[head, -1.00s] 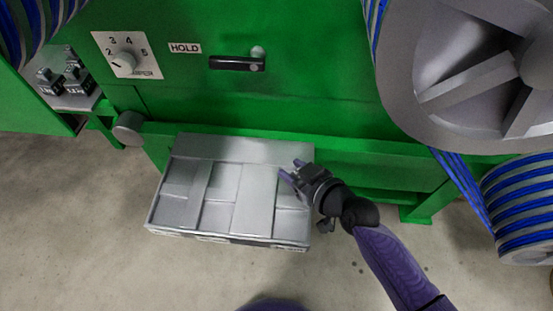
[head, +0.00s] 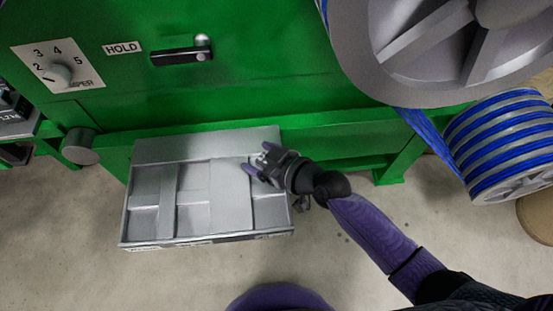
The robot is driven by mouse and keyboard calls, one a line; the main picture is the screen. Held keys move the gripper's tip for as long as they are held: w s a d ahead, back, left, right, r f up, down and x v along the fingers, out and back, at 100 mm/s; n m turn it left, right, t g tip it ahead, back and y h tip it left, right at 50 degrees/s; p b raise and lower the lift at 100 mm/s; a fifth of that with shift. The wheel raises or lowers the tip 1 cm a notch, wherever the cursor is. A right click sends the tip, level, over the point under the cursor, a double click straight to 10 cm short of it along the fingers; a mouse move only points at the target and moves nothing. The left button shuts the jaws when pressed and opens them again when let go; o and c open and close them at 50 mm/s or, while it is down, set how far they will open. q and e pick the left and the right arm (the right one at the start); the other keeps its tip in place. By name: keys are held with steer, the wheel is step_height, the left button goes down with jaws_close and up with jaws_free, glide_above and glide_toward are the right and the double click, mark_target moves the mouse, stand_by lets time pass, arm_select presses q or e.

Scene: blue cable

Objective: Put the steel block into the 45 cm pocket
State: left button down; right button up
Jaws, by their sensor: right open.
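A grey metal tray (head: 205,148) with several compartments juts out low from the green machine. A narrow steel bar (head: 167,200) and a wider steel plate-like piece (head: 230,197) lie across it from back to front. I cannot tell which piece is the steel block. Small labels sit on the tray's front edge, too small to read, so I cannot tell which pocket is the 45 cm one. My right gripper (head: 258,161) is open and empty, over the tray's right part by the wide piece; its height above it is unclear. My left gripper is out of view.
The green machine (head: 240,85) stands behind the tray, with a black handle (head: 182,56) and a numbered dial (head: 58,75). A large grey reel (head: 350,60) hangs at upper right, and a blue cable drum (head: 505,140) stands at right. Bare floor lies in front.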

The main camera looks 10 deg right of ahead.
steer(key=p+v, duration=0.3)
steer(key=v, duration=0.8)
steer(key=s+d+f+m+g+h, duration=0.1)
steer(key=s+d+f+m+h, duration=0.25)
steer(key=f, duration=0.55)
steer(key=s+d+f+g+h, duration=0.1)
steer(key=s+d+f+h, duration=0.25)
steer(key=d+f, duration=0.35)
steer(key=s+d+f+m+g+h, duration=0.1)
steer(key=s+d+f+m+g, duration=0.15)
steer(key=s+f, duration=0.65)
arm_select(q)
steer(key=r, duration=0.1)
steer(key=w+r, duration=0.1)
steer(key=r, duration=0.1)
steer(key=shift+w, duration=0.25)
arm_select(e)
steer(key=s+f+g+h, duration=0.2)
steer(key=s+g, duration=0.5)
steer(key=s, duration=1.8)
steer(key=shift+s+d+f, duration=0.25)
steer(key=shift+d+f, duration=0.05)
steer(key=shift+f, duration=0.05)
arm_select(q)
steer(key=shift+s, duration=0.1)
